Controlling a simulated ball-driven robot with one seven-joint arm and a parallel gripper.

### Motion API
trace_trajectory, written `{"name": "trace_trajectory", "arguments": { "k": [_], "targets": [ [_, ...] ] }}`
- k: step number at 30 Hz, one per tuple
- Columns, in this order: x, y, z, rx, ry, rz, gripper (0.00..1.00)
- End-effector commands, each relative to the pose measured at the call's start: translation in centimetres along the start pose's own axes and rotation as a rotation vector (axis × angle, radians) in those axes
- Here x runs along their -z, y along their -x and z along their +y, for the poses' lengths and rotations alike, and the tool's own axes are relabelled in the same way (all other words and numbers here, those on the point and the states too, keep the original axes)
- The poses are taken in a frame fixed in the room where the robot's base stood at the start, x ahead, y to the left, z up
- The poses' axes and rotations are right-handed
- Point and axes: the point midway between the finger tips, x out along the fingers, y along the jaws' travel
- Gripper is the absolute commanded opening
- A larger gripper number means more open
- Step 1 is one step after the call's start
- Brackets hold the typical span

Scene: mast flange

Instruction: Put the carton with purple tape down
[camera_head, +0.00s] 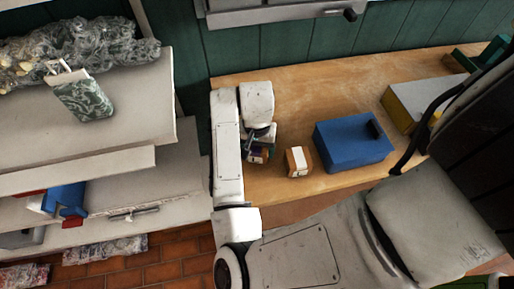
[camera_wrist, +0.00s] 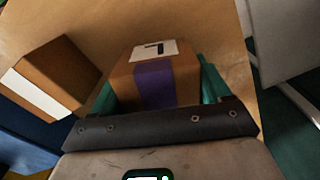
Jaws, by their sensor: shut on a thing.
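The carton with purple tape (camera_wrist: 183,83) is a small brown box with a white label on top and a purple strip down its near face. My gripper (camera_wrist: 158,90) has its green fingers on both sides of it. In the head view the carton (camera_head: 257,155) shows under my gripper (camera_head: 260,142), at the left part of the wooden table (camera_head: 300,90). My arm partly hides it there. I cannot tell whether the carton touches the table.
Another brown carton with a white strip (camera_head: 298,161) stands just right of the held one. A blue box (camera_head: 353,145) with a dark item on it is further right. A grey-and-yellow box (camera_head: 408,104) lies beyond. White shelves (camera_head: 120,85) stand at left. The table's back middle is clear.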

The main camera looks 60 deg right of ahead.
Motion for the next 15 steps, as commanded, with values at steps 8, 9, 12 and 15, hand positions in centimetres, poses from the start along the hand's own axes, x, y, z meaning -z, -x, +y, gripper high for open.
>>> {"name": "trace_trajectory", "arguments": {
  "k": [8, 9, 12, 15],
  "targets": [
    [-0.02, -0.73, -0.02, 0.001, 0.0, 0.001, 0.37],
    [-0.02, -0.73, -0.02, 0.001, 0.0, 0.001, 0.37],
    [-0.02, -0.93, -0.01, 0.001, 0.0, 0.001, 0.37],
    [-0.04, -1.17, -0.01, 0.001, 0.0, 0.0, 0.78]
  ]
}}
